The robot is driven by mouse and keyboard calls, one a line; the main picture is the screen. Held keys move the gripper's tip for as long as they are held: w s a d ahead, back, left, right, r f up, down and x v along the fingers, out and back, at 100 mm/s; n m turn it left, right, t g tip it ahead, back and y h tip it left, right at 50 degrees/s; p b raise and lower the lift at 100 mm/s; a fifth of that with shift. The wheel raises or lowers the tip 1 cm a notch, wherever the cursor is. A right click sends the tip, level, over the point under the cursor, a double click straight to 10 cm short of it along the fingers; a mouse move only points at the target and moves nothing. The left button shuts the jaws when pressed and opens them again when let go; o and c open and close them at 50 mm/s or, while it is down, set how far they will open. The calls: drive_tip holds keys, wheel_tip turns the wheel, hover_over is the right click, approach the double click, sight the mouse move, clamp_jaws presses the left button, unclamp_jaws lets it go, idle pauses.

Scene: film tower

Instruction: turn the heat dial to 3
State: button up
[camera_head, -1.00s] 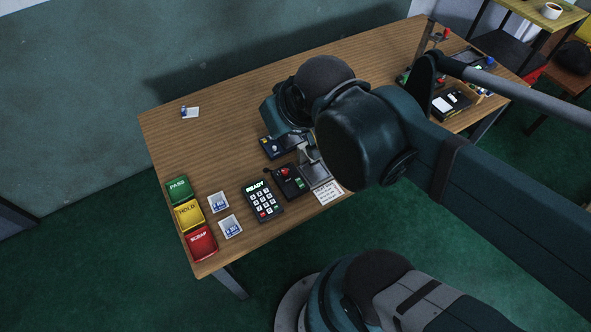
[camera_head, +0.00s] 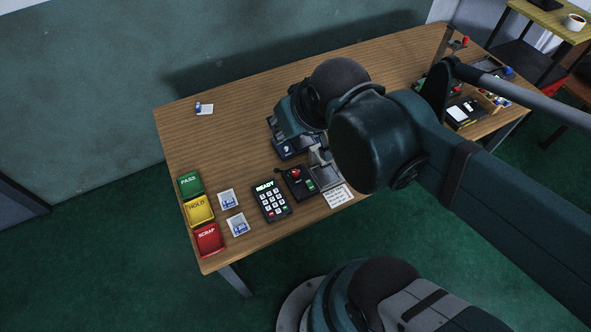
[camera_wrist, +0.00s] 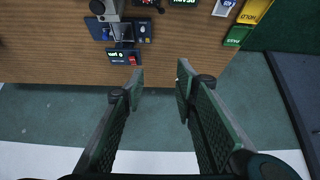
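I cannot make out the heat dial or its numbers for certain. A small blue panel (camera_head: 289,148) with a pale round detail sits on the table, partly hidden by my arm. In the wrist view a blue panel (camera_wrist: 145,31) stands beside a grey metal device. A dark panel (camera_wrist: 123,57) with a lit display and a red spot lies near the table edge there; its text is too small to read. My gripper (camera_wrist: 160,84) is open and empty, its fingers apart, seen over the table edge and floor, apart from the panels.
A keypad (camera_head: 271,200) reading READY, a box with a red button (camera_head: 296,174) and the grey device (camera_head: 323,170) stand close together. PASS (camera_head: 190,184), HOLD (camera_head: 199,210) and SCRAP (camera_head: 208,239) trays line the left edge. The table's back left is mostly clear.

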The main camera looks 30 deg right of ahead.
drive_tip(key=f, duration=0.2)
drive_tip(key=n+g, duration=0.6)
drive_tip(key=g, duration=0.1)
hover_over(296, 172)
drive_tip(key=shift+s+a+f, duration=0.1)
drive_tip(key=shift+f, duration=4.25)
drive_tip(key=shift+a+f, duration=0.1)
drive_tip(key=shift+f, duration=4.25)
drive_tip(key=shift+b, duration=0.3)
drive_tip(key=shift+d+f+b, duration=0.1)
drive_tip(key=shift+f+b, duration=1.05)
drive_tip(key=shift+f, duration=2.75)
drive_tip(key=c, duration=0.9)
